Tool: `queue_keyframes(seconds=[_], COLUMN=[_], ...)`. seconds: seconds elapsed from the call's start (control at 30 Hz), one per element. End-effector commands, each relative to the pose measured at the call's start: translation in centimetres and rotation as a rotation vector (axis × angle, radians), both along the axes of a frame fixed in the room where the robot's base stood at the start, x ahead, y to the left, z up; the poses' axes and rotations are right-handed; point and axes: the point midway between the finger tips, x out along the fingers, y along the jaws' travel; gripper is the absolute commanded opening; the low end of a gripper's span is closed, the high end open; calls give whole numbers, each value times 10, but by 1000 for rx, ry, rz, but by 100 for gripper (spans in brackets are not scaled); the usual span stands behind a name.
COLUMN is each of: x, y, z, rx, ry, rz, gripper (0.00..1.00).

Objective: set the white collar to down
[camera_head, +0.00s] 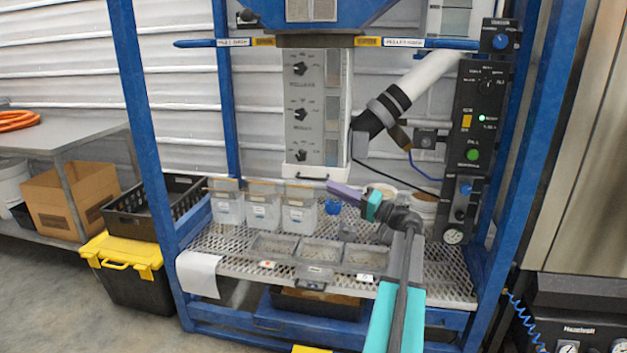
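The white collar (303,171) is a pale band around the lower end of the upright chute (334,110), below a panel with several black knobs (301,68). My gripper (338,189), with a purple tip and teal parts, is just below and to the right of the collar. A small gap seems to separate them, but I cannot tell their distance in depth. The gripper is seen nearly side-on, so its finger opening is hidden. Nothing is visibly held in it.
Clear lidded bins (263,212) stand left of the gripper on a perforated metal shelf (225,240). Open clear trays (320,251) lie in front. A blue frame post (150,130) stands left, and a black control panel (480,120) is at the right.

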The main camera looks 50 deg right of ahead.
Motion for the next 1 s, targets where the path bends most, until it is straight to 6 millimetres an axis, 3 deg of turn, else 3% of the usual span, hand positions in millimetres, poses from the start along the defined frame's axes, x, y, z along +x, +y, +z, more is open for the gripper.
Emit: queue_keyframes(seconds=[0.5, 0.7, 1.0], x=[69, 81, 82], y=[16, 19, 20], z=[15, 18, 18], rx=[-1, -1, 0], ry=[-1, 0, 0], rz=[1, 0, 0], gripper=[17, 17, 17])
